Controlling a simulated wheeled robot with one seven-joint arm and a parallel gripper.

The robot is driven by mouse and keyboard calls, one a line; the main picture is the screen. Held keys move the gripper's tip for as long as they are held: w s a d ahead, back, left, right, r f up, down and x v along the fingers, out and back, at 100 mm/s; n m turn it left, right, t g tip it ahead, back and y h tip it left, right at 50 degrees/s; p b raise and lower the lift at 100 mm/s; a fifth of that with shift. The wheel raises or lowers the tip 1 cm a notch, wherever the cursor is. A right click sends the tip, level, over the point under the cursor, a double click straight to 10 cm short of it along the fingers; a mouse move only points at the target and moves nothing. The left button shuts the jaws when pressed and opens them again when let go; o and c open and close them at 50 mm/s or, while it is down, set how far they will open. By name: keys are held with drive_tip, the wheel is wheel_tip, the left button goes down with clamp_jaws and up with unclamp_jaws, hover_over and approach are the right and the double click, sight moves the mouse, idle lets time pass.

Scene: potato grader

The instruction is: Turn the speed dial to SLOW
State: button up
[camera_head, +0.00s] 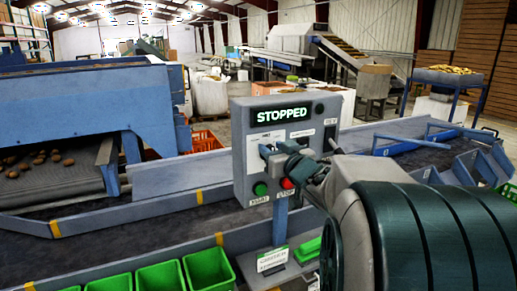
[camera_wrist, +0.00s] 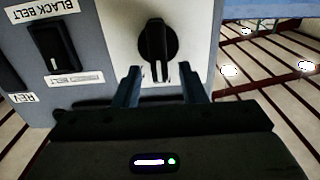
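The speed dial (camera_wrist: 157,42) is a round black knob with a raised grip bar on a white plate. In the wrist view, which is upside down, the bar lies nearly along the picture's vertical; its scale marks are too small to read. My gripper (camera_wrist: 161,72) is open and empty. Its two fingers point at the dial, one to each side, and appear just short of it. In the head view my gripper (camera_head: 276,152) is in front of the grey control panel (camera_head: 240,132) and hides the dial. The panel's display (camera_head: 282,113) reads STOPPED.
A BLACK BELT rocker switch (camera_wrist: 52,47) sits beside the dial. A green button (camera_head: 260,188) and a red button (camera_head: 287,183) are just below my gripper.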

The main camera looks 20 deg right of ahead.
drive_tip(key=shift+c, duration=0.4)
clamp_jaws()
drive_tip(key=shift+a, duration=0.1)
drive_tip(key=shift+a+f+n+b, duration=0.1)
drive_tip(key=shift+a+n+b, duration=0.15)
drive_tip(key=shift+n+b, duration=1)
drive_tip(key=shift+a+f+n+b, duration=0.15)
drive_tip(key=shift+a+n+b, duration=0.1)
drive_tip(key=shift+n+b, duration=0.95)
drive_tip(key=shift+a+f+n+b, duration=0.1)
drive_tip(key=shift+a+n+b, duration=0.15)
drive_tip(key=shift+n+b, duration=1)
drive_tip(key=shift+n+p, duration=0.3)
drive_tip(key=shift+n, duration=0.1)
drive_tip(key=shift+o, duration=0.4)
unclamp_jaws()
